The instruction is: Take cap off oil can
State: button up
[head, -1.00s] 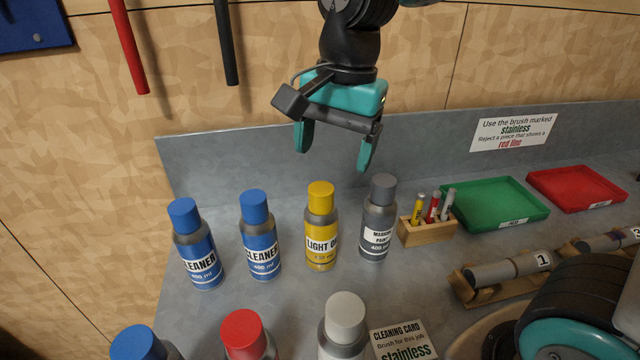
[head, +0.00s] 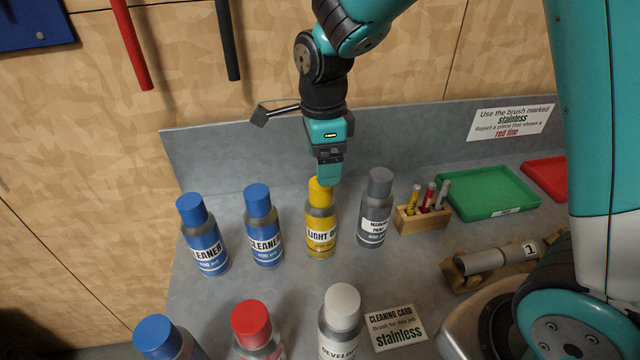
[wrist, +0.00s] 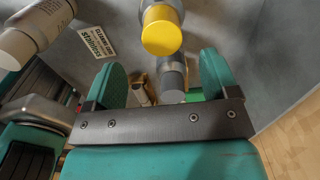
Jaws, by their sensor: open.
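The oil can (head: 320,232) is a yellow and grey can labelled LIGHT O…, upright on the grey bench with its yellow cap (head: 319,190) on. My gripper (head: 330,172) is turned edge-on in the head view, low and right by the cap, overlapping it slightly there. In the wrist view the yellow cap (wrist: 162,32) shows beyond the fingertips, roughly centred between the two teal fingers of my gripper (wrist: 160,62). The fingers are apart and nothing is gripped. I cannot tell whether a finger touches the cap.
A grey-capped marking can (head: 376,208) stands close right of the oil can. Blue-capped cleaner cans (head: 264,228) (head: 203,237) stand to its left. A wooden pen holder (head: 422,219) and a green tray (head: 490,211) are farther right. Red-capped (head: 251,324) and white-capped (head: 342,306) cans stand in front.

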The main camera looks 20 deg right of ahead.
aim_at(321, 191)
jog(key=shift+w+a+f+p, duration=0.1)
jog(key=shift+f+p, duration=0.5)
jog(key=shift+f, duration=1.1)
jog(key=shift+w+f+p, duration=0.1)
jog(key=shift+f+p, duration=0.5)
jog(key=shift+f, duration=1.1)
jog(key=c, duration=1)
